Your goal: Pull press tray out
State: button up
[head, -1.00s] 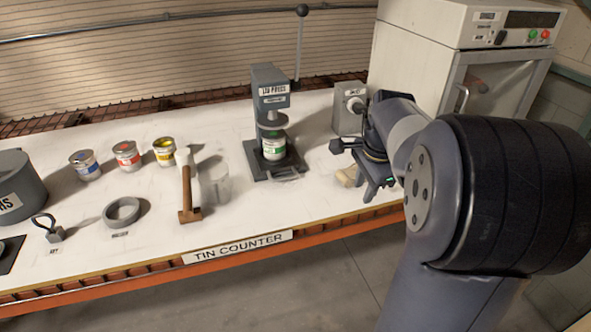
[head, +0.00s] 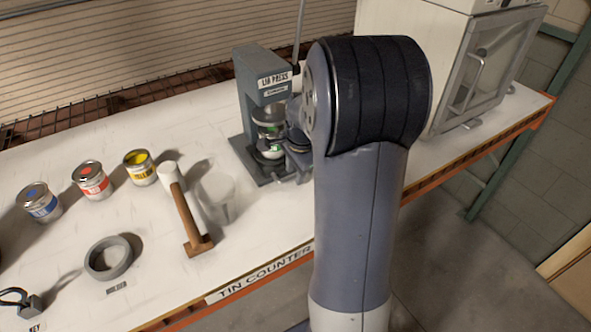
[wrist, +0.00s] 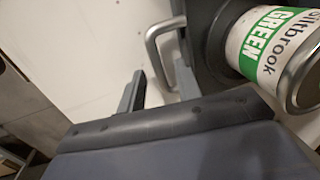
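The lid press (head: 262,82) stands on the counter, with a dark tray (head: 243,150) at its foot. A tin with a white and green label (head: 272,152) stands under the press head. In the wrist view the tin (wrist: 262,45) reads GREEN, and the metal tray handle (wrist: 152,42) loops out beside it. My gripper (wrist: 160,90) is open, its two fingers apart, with the near end of the handle seeming to lie between them. I cannot tell whether they touch it. In the head view my arm hides most of the gripper.
Blue, red and yellow tins (head: 92,182) and a grey ring (head: 108,258) are farther left. A white cabinet (head: 425,60) stands at the right.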

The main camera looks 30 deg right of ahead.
jog(key=shift+c, duration=0.3)
grip_shut()
jog(key=shift+s, duration=0.1)
jog(key=s, duration=1.4)
jog(key=shift+s+d+b, duration=0.35)
jog(key=shift+s+b, duration=0.05)
jog(key=shift+o, duration=0.3)
grip_release()
